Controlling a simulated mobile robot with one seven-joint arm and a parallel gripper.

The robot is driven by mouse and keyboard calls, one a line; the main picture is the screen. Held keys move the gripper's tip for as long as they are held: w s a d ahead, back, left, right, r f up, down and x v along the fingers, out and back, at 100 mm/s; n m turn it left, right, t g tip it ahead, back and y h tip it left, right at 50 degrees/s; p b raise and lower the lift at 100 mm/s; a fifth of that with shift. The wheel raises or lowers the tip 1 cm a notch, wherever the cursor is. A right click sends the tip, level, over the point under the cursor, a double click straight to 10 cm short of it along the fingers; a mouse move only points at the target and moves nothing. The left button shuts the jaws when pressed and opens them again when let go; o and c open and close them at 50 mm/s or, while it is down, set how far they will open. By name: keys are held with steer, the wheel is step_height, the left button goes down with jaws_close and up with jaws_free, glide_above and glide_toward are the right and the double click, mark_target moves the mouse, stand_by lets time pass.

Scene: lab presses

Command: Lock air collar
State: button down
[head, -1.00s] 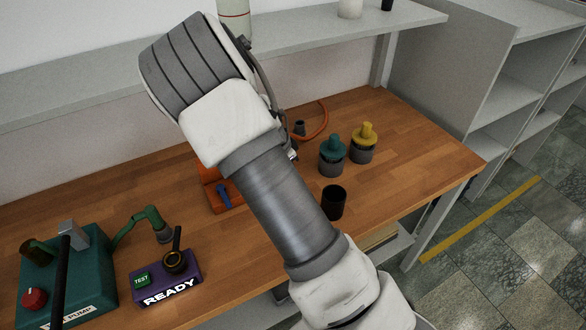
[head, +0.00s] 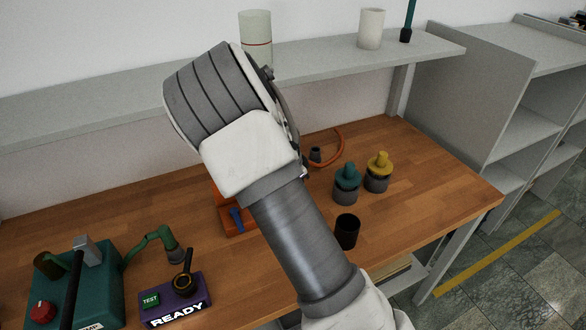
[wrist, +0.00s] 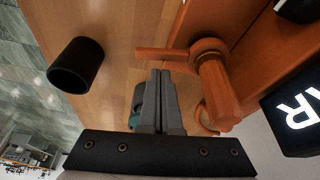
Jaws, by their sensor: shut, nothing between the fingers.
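In the wrist view my gripper (wrist: 162,80) is shut with nothing between its fingers. Just right of the fingertips is an orange fitting with a round collar (wrist: 208,46) and arms sticking out to the left and downward. I take it for the air collar; I cannot tell whether the fingers touch it or whether it is locked. An orange curved piece (wrist: 205,117) shows below it. In the head view my arm hides the gripper and most of the orange unit (head: 222,219), which has a blue lever (head: 237,219). An orange hose (head: 334,150) curves out behind the arm.
A black cup (head: 347,231) stands right of my arm; it also shows in the wrist view (wrist: 76,66). Teal (head: 346,184) and yellow-topped (head: 378,173) plugs stand behind it. A green pump (head: 75,290) and purple READY box (head: 172,300) are at left. A shelf (head: 330,55) overhangs the back.

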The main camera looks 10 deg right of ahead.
steer(key=v, duration=1.5)
steer(key=shift+p, duration=0.3)
steer(key=shift+s+r, duration=0.1)
steer(key=shift+s, duration=0.05)
